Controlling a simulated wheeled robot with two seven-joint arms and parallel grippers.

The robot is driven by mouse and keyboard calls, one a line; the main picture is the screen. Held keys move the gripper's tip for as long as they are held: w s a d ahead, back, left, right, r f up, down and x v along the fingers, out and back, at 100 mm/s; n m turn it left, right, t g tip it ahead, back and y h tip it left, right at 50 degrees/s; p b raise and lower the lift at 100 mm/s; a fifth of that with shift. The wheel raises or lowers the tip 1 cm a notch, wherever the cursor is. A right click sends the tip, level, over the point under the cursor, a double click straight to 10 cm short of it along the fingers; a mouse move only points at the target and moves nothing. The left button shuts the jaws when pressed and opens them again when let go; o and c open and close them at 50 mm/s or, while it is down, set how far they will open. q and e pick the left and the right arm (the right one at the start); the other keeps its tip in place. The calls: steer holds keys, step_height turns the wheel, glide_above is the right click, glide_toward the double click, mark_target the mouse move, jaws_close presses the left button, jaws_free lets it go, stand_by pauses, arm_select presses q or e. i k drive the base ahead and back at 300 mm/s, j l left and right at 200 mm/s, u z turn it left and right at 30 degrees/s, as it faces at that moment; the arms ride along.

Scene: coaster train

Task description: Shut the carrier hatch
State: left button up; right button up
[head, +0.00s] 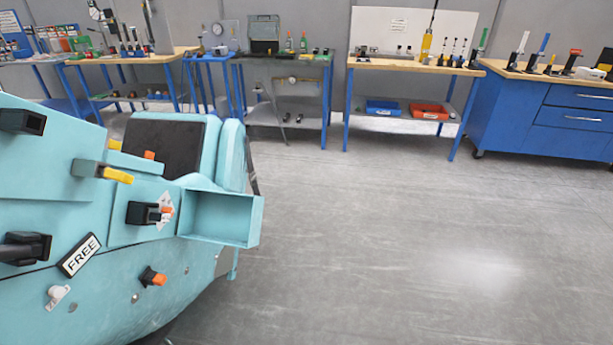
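A teal coaster train car (120,300) fills the left side of the head view. An open, box-shaped teal part (222,217) sticks out at its right end, and its hollow inside shows. I cannot tell for sure whether this part is the carrier hatch. A black latch-like fitting with an orange tip (145,213) sits just left of the box. Neither of my grippers is in view.
A "FREE" label (79,256), a yellow-tipped lever (117,175) and an orange-tipped black knob (153,277) are on the car. Workbenches with tools, one wood-topped (410,65), and a blue drawer cabinet (545,115) line the back. The grey floor (400,240) at right is clear.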

mark_target(235, 220)
steer(key=i+l+u, duration=0.55)
steer(key=u, duration=0.2)
steer(key=i+l+u, duration=0.15)
steer(key=l+u, duration=0.2)
steer(key=l, duration=0.15)
